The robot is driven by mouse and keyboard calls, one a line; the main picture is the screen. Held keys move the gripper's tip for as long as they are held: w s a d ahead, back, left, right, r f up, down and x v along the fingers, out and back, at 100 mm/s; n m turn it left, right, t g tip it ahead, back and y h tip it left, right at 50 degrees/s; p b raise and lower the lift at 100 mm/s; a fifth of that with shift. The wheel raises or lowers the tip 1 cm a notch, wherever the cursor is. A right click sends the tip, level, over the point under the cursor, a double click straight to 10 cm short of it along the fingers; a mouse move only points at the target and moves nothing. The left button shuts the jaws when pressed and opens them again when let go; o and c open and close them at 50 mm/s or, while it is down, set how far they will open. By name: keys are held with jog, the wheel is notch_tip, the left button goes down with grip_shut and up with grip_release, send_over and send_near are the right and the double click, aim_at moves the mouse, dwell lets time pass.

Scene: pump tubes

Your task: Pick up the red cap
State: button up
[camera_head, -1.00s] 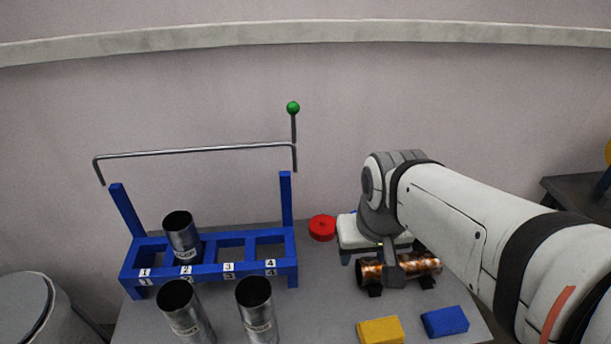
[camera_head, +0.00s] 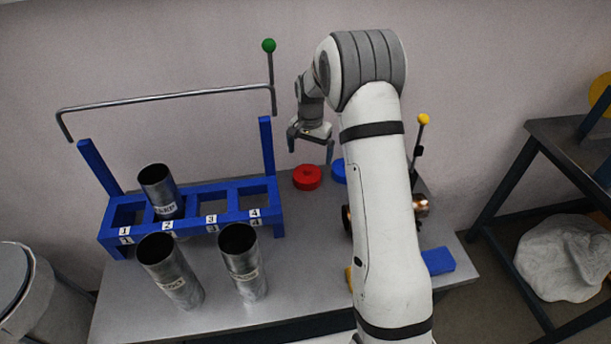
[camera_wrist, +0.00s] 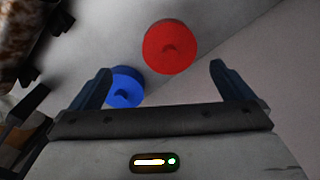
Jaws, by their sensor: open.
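The red cap (camera_head: 307,177) is a round disc with a small raised grip, lying flat on the grey table to the right of the blue rack. My gripper (camera_head: 311,147) is open and empty, above the red cap and apart from it.
A blue cap (camera_head: 339,171) lies beside the red cap; it also shows in the wrist view (camera_wrist: 124,88). The blue rack (camera_head: 281,196) holds one metal tube (camera_head: 160,190). Two tubes (camera_head: 171,270) (camera_head: 243,262) stand in front. A blue block (camera_head: 438,261) lies at right.

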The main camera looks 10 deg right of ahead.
send_over(307, 168)
jog(key=shift+m, duration=0.3)
jog(key=f, duration=0.4)
jog(key=shift+s+d+f, duration=0.15)
jog(key=shift+s+f, duration=0.15)
jog(key=f, duration=0.7)
jog(key=shift+w+f+p, duration=0.15)
jog(key=shift+w+p, duration=0.05)
jog(key=shift+p, duration=0.1)
jog(key=shift+c, duration=0.4)
jog(key=c, duration=0.7)
jog(key=shift+c, duration=0.2)
